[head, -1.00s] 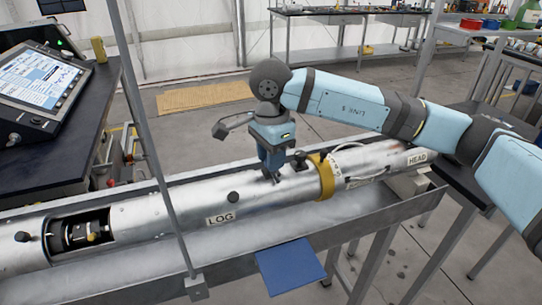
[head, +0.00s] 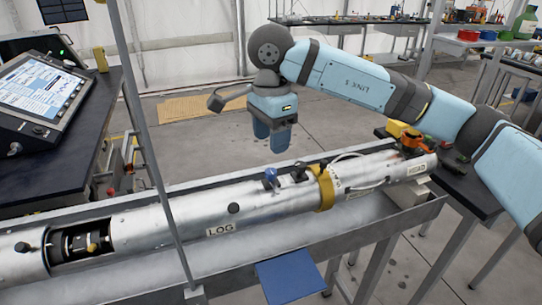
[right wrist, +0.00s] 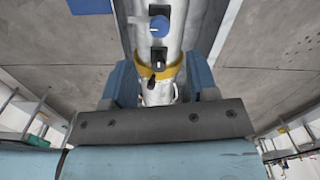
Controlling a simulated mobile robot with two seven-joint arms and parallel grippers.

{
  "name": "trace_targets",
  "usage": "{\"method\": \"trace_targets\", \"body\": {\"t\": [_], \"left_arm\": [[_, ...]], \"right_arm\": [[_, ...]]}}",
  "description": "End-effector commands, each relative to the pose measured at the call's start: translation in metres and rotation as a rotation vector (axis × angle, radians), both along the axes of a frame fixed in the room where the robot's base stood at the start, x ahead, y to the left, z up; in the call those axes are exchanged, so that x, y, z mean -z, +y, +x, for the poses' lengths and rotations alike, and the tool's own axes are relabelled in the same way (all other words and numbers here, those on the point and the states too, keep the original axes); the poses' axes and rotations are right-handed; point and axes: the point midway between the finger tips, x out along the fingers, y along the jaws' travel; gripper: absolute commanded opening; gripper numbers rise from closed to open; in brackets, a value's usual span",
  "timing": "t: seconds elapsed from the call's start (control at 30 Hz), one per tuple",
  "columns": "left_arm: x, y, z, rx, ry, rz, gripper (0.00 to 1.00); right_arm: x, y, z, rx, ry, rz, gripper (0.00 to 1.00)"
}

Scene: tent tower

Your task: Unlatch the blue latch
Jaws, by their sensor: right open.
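The blue latch (head: 270,176) is a small blue piece standing up on top of the silver tube (head: 200,208), left of the yellow collar (head: 326,187). In the right wrist view it shows as a round blue shape (right wrist: 159,26) on the tube, with a dark slot nearby. Whether it is latched cannot be told. My right gripper (head: 273,146) hangs above the tube over the latch, fingers pointing down, open and empty. A clear gap separates its fingertips from the latch. In the right wrist view, its fingers (right wrist: 161,78) frame the tube and collar. My left gripper is not in view.
The tube lies in a grey metal trough (head: 330,222). Black knobs (head: 234,208) and fittings stick up from it. A thin grey post (head: 150,150) rises in front at left. A control screen (head: 45,92) stands on the left bench. A blue plate (head: 290,277) juts out in front.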

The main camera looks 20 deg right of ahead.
Motion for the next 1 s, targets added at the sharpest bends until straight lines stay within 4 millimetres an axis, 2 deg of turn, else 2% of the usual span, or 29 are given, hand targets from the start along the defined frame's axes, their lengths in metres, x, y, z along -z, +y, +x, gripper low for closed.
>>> {"method": "trace_targets", "body": {"t": [0.1, 0.33, 0.5, 1.0], "left_arm": [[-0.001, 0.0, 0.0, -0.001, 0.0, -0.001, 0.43], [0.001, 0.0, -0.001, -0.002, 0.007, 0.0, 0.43], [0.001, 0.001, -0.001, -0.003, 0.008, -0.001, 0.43], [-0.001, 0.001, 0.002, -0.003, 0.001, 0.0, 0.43]], "right_arm": [[-0.027, 0.0, 0.0, 0.0, -0.003, 0.001, 0.54], [-0.056, 0.001, 0.0, 0.0, -0.001, 0.0, 0.54], [-0.062, 0.0, 0.0, -0.001, 0.001, -0.001, 0.54], [-0.061, 0.0, 0.0, -0.001, 0.0, 0.0, 0.54]]}}
